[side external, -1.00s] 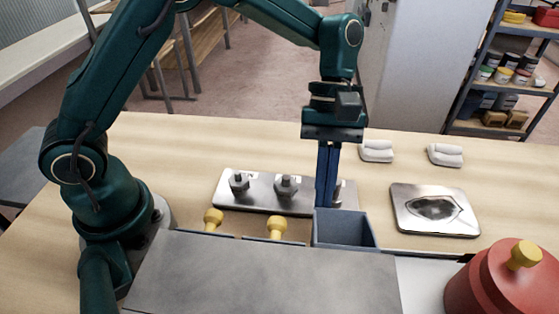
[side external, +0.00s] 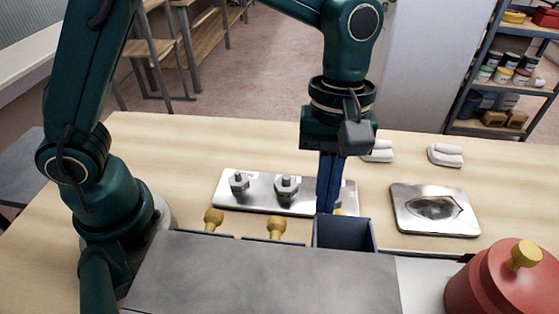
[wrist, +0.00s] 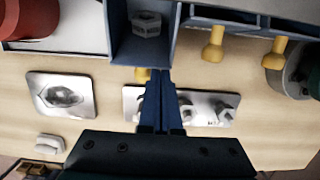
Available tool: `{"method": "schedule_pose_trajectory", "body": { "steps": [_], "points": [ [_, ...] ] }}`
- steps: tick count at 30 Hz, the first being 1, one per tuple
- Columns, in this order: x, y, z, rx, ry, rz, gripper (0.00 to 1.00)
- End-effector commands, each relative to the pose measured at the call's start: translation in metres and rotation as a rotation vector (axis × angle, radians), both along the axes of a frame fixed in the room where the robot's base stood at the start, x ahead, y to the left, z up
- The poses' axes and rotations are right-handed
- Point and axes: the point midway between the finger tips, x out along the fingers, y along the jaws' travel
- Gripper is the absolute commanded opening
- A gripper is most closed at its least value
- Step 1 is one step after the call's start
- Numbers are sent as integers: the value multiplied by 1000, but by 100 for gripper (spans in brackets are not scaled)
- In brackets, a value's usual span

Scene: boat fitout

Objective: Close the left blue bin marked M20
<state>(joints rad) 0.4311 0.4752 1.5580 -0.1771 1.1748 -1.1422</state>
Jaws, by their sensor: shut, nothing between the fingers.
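One blue bin (side external: 343,247) stands pulled out of the grey cabinet, open at the top. In the wrist view the same open bin (wrist: 120,45) holds a grey hex nut (wrist: 146,22). Its yellow knob (wrist: 142,75) shows at its outer face, partly hidden by my fingers. No M20 mark is readable on it. My gripper (side external: 327,210) is shut and empty, pointing down at the outer face of the bin, beside the knob. In the wrist view the fingertips (wrist: 163,74) overlap the bin's edge; I cannot tell if they touch it.
Two other bins with yellow knobs (side external: 213,219) (side external: 276,227) sit flush in the cabinet (side external: 265,275). A metal plate with nuts (side external: 260,193) lies behind my gripper. A metal tray (side external: 436,230) and a red canister (side external: 500,285) are to the right.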

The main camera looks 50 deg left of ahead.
Motion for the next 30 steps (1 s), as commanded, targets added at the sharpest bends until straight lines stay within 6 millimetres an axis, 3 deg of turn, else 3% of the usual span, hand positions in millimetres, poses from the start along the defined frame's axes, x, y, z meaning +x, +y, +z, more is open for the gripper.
{"method": "schedule_pose_trajectory", "body": {
  "steps": [17,30],
  "points": [
    [-24,-26,15,203,-209,-6,0],
    [-40,-40,19,207,-207,-1,0]
  ]
}}
